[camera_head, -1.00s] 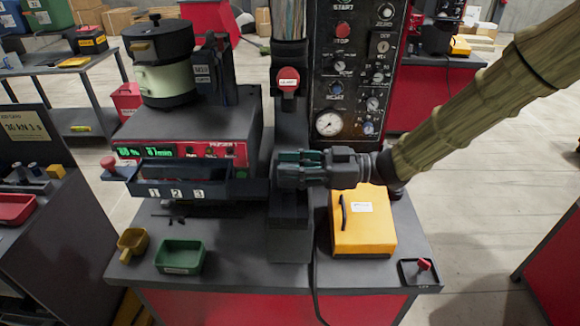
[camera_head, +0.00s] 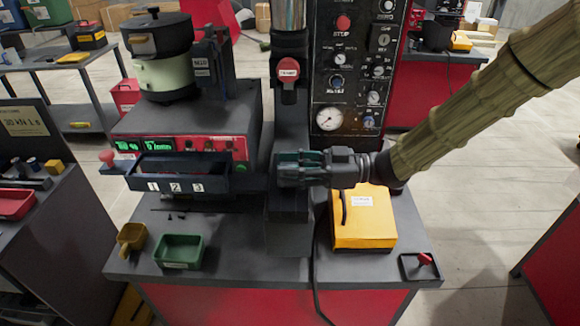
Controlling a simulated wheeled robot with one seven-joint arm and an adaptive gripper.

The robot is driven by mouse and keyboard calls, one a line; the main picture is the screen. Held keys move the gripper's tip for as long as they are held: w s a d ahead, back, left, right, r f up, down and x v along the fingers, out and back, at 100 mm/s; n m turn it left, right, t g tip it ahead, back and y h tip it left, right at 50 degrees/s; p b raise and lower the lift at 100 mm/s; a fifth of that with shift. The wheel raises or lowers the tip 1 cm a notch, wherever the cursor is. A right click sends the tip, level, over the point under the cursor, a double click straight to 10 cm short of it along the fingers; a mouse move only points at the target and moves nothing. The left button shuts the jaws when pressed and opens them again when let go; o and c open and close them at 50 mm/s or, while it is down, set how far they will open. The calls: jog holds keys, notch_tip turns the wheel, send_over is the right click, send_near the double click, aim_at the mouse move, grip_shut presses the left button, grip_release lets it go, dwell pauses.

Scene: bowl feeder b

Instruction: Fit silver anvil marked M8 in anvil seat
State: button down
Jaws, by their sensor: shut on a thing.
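My gripper (camera_head: 286,169) points left and sits in front of the dark press column (camera_head: 290,115), below the ram with the red tag (camera_head: 288,68). Its dark green fingers are closed. The thing between them is mostly hidden by the fingers, so I cannot read any M8 mark or see its silver surface. The anvil seat is not clearly visible; the gripper covers that part of the press. I cannot tell whether the held thing touches the seat.
A dark tray numbered 1, 2, 3 (camera_head: 176,188) stands left of my gripper, before the feeder bowl (camera_head: 168,82). A yellow box (camera_head: 363,228) is below my wrist. A green tray (camera_head: 180,252) and yellow scoop (camera_head: 131,239) lie front left. A control panel (camera_head: 345,90) rises behind.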

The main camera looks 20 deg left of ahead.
jog(key=shift+f, duration=0.1)
jog(key=c, duration=0.9)
grip_release()
jog(key=v, duration=1.2)
